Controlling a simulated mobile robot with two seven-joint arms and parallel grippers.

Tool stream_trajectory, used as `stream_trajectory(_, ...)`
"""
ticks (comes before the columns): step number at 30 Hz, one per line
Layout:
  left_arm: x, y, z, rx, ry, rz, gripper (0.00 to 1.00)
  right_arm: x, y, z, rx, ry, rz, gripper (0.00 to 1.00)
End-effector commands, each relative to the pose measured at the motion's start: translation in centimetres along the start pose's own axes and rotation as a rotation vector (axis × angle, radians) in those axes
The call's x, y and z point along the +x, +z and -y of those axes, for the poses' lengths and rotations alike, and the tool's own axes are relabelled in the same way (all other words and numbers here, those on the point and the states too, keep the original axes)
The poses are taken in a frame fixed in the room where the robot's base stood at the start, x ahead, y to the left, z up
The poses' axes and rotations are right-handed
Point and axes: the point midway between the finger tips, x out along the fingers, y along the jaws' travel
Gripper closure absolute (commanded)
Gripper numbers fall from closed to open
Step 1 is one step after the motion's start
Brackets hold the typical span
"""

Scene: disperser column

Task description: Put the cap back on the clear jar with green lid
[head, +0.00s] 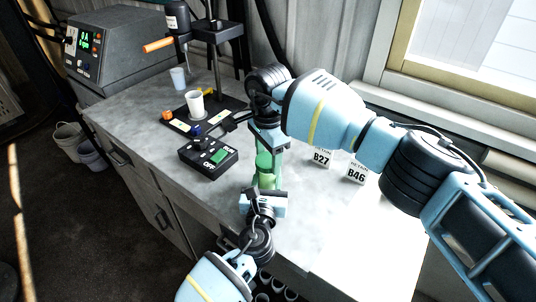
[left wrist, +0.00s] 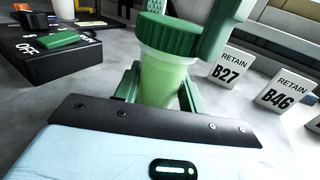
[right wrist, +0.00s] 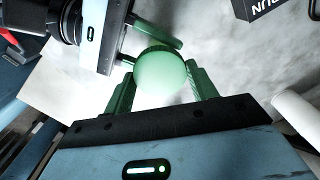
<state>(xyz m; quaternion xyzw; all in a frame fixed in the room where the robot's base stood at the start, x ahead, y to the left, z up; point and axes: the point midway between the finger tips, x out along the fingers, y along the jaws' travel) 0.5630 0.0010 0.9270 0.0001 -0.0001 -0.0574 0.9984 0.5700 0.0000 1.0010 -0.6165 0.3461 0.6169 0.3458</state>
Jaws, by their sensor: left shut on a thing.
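The clear jar (left wrist: 162,80) looks pale green and stands upright between the fingers of my left gripper (left wrist: 160,88), which is shut on it. The ribbed green lid (left wrist: 168,35) sits at the jar's mouth and looks level; whether it is threaded on cannot be told. My right gripper (right wrist: 160,85) comes down from above. Its fingers are apart, one on each side of the lid, whose round top (right wrist: 160,70) shows between them. The jar and lid also show in the head view (head: 265,160), partly hidden by both grippers.
Retain cards B27 (head: 322,157) and B46 (head: 356,173) stand right of the jar. A black control box (head: 208,156) and a disperser stand (head: 215,30) with a white cup (head: 195,103) are to the left.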

Motion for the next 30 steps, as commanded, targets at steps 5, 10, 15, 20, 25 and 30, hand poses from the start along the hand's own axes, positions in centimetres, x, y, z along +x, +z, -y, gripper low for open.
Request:
stream_trajectory(5,0.0,0.0,0.0,0.0,0.0,0.0,1.0,-0.02,0.02,0.0,0.009,0.0,0.0,0.71)
stream_trajectory(10,0.01,0.0,0.0,0.0,0.0,0.0,1.0,-0.02,0.01,-0.01,0.154,0.0,0.0,0.71)
stream_trajectory(15,0.01,0.0,-0.01,0.0,0.0,0.0,1.0,0.02,0.03,-0.02,0.419,0.0,0.0,0.71)
stream_trajectory(20,0.01,0.0,-0.01,0.0,0.0,0.0,1.0,0.04,0.05,-0.02,0.671,0.0,0.001,0.71)
stream_trajectory(25,0.01,0.0,-0.01,0.0,0.0,0.0,1.0,0.05,0.06,-0.04,0.94,0.001,0.001,0.71)
stream_trajectory(30,0.01,0.0,-0.01,0.0,0.0,0.0,1.0,0.04,0.06,-0.03,1.208,0.0,0.001,0.71)
